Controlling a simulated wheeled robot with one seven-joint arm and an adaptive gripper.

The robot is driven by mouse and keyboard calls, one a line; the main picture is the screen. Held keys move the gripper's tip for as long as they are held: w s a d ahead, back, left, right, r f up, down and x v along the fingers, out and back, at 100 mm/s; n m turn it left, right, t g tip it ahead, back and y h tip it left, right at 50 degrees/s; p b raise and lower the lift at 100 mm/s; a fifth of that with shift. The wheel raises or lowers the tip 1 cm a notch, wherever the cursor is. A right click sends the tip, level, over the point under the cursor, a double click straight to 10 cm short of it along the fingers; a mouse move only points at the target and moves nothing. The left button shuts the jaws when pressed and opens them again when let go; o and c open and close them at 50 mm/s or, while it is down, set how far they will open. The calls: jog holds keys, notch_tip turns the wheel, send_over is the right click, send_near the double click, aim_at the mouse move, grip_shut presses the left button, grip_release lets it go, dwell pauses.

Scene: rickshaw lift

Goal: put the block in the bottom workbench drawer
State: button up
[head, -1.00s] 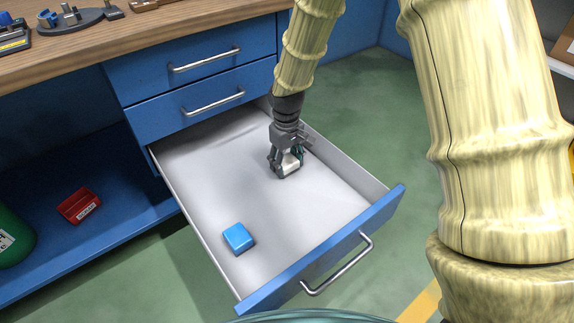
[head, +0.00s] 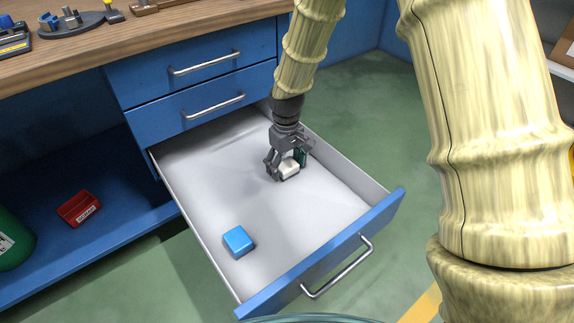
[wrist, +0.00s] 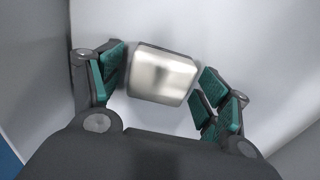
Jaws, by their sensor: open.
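The bottom workbench drawer (head: 192,231) is pulled open, with a light grey inside and a blue front. My gripper (head: 286,172) reaches down into it near its right wall, fingers pointing down. A silvery-white block (head: 290,170) is between the fingers, and appears to rest on the drawer floor. The gripper is open. A blue block (head: 239,241) lies in the drawer's front left part, apart from my gripper.
Two shut drawers (head: 190,82) with bar handles are above the open one. The wooden benchtop (head: 180,22) holds tools. A red bin (head: 78,207) and a green container (head: 12,240) are on the blue lower shelf at left. The middle of the drawer is clear.

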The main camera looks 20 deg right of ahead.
aim_at(287, 164)
notch_tip(287, 164, up, 12)
jog(key=p, duration=0.4)
jog(key=shift+p, duration=0.4)
jog(key=shift+f, duration=0.1)
